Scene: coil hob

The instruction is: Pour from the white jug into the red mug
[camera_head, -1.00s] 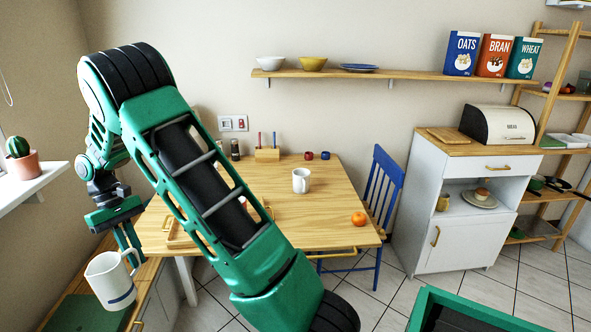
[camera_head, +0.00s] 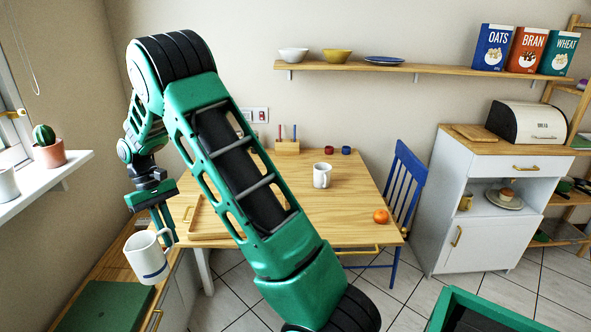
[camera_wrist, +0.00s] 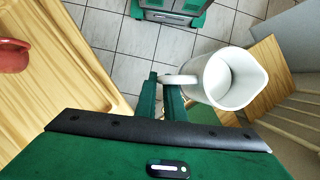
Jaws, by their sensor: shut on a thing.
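The white jug (camera_head: 147,262) has a blue band near its base and hangs roughly upright at the lower left of the head view. My gripper (camera_head: 167,236) is shut on its handle. In the wrist view the jug (camera_wrist: 229,80) shows its open mouth and pale inside; I cannot tell how much liquid it holds. My gripper (camera_wrist: 166,82) meets the handle there. A red rounded vessel (camera_wrist: 12,56), seemingly the red mug, is cut off at the left edge of the wrist view, over light wood. In the head view my arm hides much of the table's left part.
The wooden table (camera_head: 352,216) carries a white mug (camera_head: 322,175), an orange (camera_head: 381,216) and small red (camera_head: 330,150) and blue (camera_head: 346,150) cups at the back. A wooden tray (camera_head: 194,216) shows partly behind my arm. A green board (camera_head: 104,307) lies on the low left counter.

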